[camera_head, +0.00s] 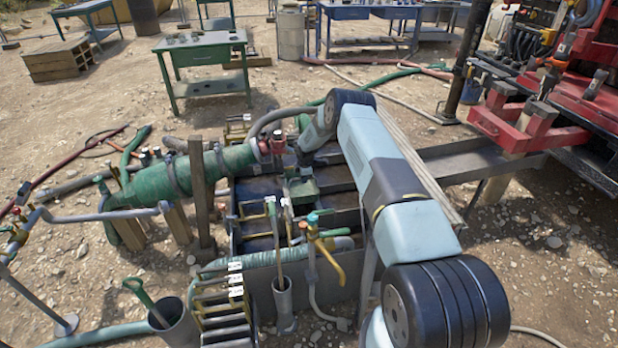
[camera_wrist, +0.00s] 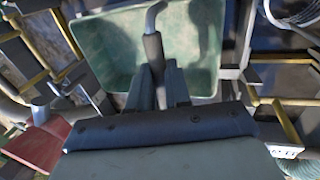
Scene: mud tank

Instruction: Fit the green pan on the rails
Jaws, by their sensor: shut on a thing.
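The green pan (camera_head: 302,189) is over the dark tank (camera_head: 262,262) in the head view, small and partly hidden by my arm. In the wrist view the pan (camera_wrist: 92,50) is a pale green open basin with rounded corners, filling the upper middle. A grey bent handle with a dark sleeve (camera_wrist: 153,47) stands in front of it. My gripper (camera_wrist: 160,76) is shut on this handle. Yellow-edged rails (camera_wrist: 38,79) show left of the pan, with another on the right (camera_wrist: 286,122). Whether the pan touches the rails I cannot tell.
A big green pipe (camera_head: 150,185) and a post (camera_head: 201,195) stand left of the tank. Brass valves (camera_head: 325,250) and a bucket with a tool (camera_head: 172,322) are in front. A metal channel (camera_head: 475,160) runs right towards red machinery (camera_head: 545,120).

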